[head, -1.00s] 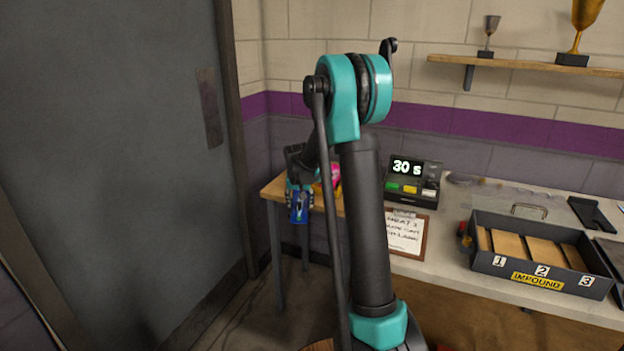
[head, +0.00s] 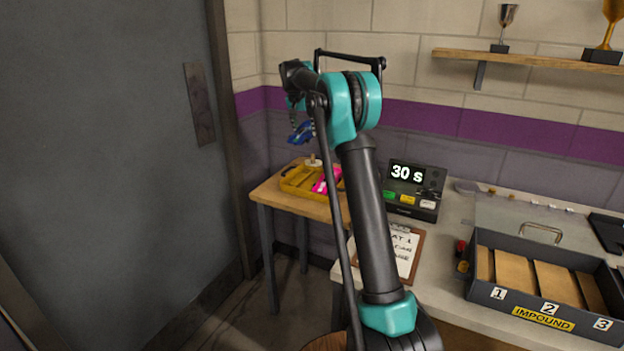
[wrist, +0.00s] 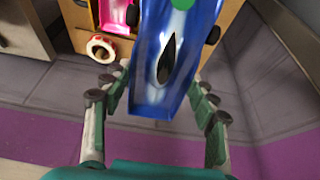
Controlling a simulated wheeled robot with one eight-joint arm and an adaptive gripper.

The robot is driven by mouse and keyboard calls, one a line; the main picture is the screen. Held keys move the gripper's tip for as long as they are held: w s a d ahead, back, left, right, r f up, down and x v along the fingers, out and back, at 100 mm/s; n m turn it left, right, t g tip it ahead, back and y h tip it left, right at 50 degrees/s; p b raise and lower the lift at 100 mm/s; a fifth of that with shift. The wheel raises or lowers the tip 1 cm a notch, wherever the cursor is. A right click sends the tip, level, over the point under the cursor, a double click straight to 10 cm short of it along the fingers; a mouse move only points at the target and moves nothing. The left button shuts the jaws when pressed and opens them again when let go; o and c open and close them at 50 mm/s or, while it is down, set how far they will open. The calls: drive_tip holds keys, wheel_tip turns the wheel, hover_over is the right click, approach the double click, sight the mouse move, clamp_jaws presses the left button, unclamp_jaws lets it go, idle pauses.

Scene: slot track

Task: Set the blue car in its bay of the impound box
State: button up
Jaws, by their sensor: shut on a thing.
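The blue car (wrist: 165,80) is held between the fingers of my gripper (wrist: 158,105) in the wrist view, with a green round spot near its top and a dark teardrop shape on it. In the head view the car (head: 301,132) hangs below my gripper (head: 296,112), raised above the small side table at the left. The impound box (head: 545,318) is open on the long bench at the right, well apart from my gripper. It has bays labelled 1, 2 and 3, and no car shows in them.
A yellow tray (head: 298,183) with a pink car (head: 325,182) sits on the wooden side table (head: 270,194). A timer box (head: 412,190) reading 30 s and a clipboard (head: 400,250) lie between it and the impound box. A trophy shelf (head: 530,60) is above.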

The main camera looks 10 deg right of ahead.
drive_tip(key=shift+w+d+r, duration=0.15)
drive_tip(key=shift+r, duration=0.2)
drive_tip(key=shift+f, duration=0.1)
wheel_tip(320, 180, down, 20)
drive_tip(key=shift+r, duration=0.25)
drive_tip(key=shift+f, duration=0.15)
idle(0.3)
drive_tip(key=o, duration=1.3)
